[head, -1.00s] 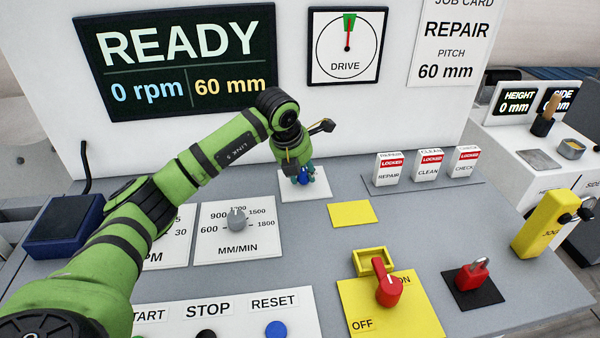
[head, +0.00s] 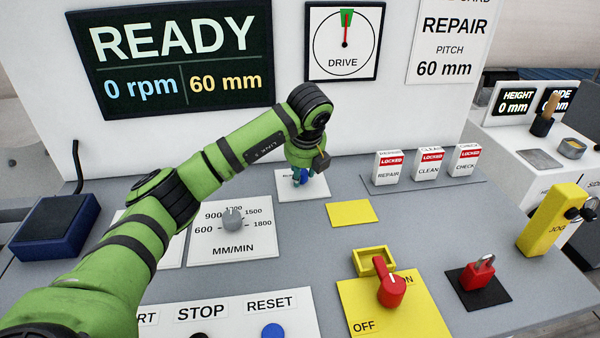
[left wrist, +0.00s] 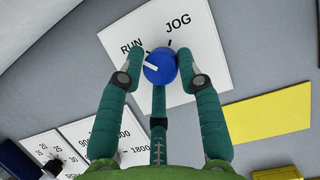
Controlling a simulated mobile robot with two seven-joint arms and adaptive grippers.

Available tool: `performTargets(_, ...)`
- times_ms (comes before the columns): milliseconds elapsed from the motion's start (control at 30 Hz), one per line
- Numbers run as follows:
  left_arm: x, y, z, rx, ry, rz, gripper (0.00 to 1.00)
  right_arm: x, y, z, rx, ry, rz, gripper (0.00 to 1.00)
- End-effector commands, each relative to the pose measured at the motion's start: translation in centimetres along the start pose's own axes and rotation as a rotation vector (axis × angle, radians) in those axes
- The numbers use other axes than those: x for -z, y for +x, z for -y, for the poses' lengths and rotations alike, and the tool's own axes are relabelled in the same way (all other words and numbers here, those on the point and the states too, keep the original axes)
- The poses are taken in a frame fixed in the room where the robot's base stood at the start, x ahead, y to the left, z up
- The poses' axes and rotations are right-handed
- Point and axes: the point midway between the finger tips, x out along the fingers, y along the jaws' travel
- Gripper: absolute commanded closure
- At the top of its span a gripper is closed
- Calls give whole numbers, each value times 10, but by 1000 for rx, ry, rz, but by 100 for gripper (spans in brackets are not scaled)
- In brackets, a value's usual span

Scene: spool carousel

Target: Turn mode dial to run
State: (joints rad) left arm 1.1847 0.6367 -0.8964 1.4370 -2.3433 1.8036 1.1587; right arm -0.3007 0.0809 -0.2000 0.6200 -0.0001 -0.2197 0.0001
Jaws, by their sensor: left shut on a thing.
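The blue mode dial (left wrist: 160,68) sits on a white plate (left wrist: 207,72) marked RUN at left and JOG at upper right. Its white pointer line points left, on the RUN side and slightly below the RUN tick. My left gripper (left wrist: 161,62) is shut on the dial, with green fingers at its left and right and one below. In the head view, my left gripper (head: 302,170) is over the plate and hides most of the dial. My right gripper is not in view.
A grey MM/MIN knob (head: 233,218) is left of the plate. Locked REPAIR, CLEAN and CHECK covers stand to the right. A yellow pad (head: 352,213), a red ON/OFF switch (head: 391,290) and a red padlock (head: 477,273) are nearer. The screen (head: 175,60) reads READY, 0 rpm.

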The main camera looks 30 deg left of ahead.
Motion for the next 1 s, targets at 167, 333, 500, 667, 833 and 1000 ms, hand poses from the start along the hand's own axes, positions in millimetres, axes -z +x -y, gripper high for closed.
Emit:
performTargets(167,-2,-2,3,1,-27,9,97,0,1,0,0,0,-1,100)
performTargets(333,-3,-3,3,-1,-34,10,97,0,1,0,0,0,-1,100)
performTargets(500,-4,-3,3,-1,-35,11,97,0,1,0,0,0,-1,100)
performTargets(667,-4,-3,2,-2,-34,11,44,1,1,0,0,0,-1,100)
performTargets(833,-2,-2,1,-6,-33,7,44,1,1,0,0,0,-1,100)
performTargets(1000,-2,-4,1,-7,-32,6,44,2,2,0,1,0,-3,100)
